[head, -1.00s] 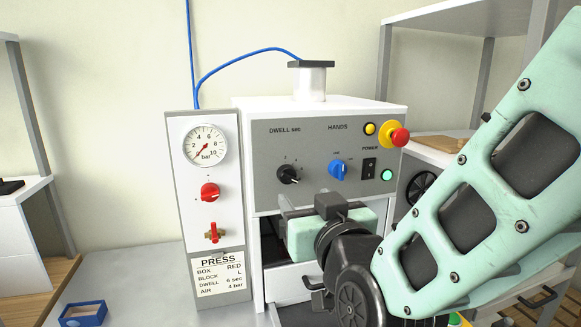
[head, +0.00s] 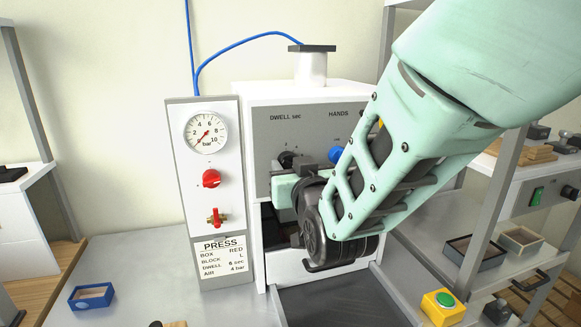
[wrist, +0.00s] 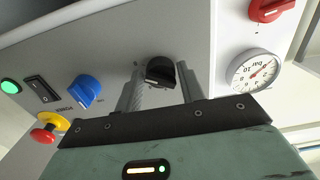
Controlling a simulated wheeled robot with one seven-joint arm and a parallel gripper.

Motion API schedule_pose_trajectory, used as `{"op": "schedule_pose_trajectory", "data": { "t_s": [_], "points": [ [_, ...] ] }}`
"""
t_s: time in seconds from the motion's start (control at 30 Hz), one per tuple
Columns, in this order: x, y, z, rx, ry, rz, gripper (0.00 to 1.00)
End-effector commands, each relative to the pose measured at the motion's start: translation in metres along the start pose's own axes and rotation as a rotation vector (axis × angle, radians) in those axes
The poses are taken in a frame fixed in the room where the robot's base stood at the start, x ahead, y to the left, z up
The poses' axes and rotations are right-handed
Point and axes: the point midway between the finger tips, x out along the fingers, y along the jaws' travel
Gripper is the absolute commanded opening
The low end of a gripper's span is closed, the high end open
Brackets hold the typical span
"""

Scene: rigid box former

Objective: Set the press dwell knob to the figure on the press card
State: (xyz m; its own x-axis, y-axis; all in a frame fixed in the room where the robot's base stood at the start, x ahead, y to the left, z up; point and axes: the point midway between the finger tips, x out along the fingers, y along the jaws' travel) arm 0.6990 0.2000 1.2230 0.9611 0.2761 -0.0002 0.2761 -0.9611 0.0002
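The black DWELL sec knob (head: 287,157) is on the grey upper panel of the press, partly hidden behind my gripper in the head view. The wrist view shows the knob (wrist: 161,71) between my gripper's (wrist: 160,80) two fingers, which stand apart on either side of it. A small gap seems to show on each side; contact cannot be made out. The knob's pointer and scale figures are too small to read. The press card (head: 222,258) reads BOX RED, BLOCK L, DWELL 6 sec, AIR 4 bar.
The blue HANDS knob (wrist: 86,90), black power switch (wrist: 43,89), green lamp (wrist: 10,87) and red stop button (wrist: 45,133) share the panel. A gauge (head: 206,132) and red knob (head: 211,179) are on the side panel. A blue tray (head: 92,296) lies on the bench.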

Motion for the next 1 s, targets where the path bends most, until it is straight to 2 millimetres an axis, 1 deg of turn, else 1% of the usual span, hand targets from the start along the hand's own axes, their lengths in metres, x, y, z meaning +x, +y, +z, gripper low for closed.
{"op": "schedule_pose_trajectory", "data": {
  "t_s": [0.03, 0.07, 0.1, 0.33, 0.47, 0.67, 1.0],
  "points": [
    [-0.0001, -0.0001, 0.0, 0.0, 0.0, 0.0, 0.24],
    [-0.0002, -0.0001, -0.0001, 0.0, 0.0, 0.0, 0.16],
    [-0.0002, -0.0001, -0.0001, 0.0, 0.0, 0.0, 0.1],
    [-0.0003, 0.0001, -0.0004, -0.011, 0.0, 0.0, 0.11],
    [-0.0004, 0.0, -0.0008, -0.048, -0.001, 0.0, 0.11],
    [-0.0003, 0.0004, -0.0018, -0.165, -0.001, 0.0, 0.11],
    [-0.0003, 0.0007, -0.0023, -0.436, 0.0, 0.0, 0.11]
  ]
}}
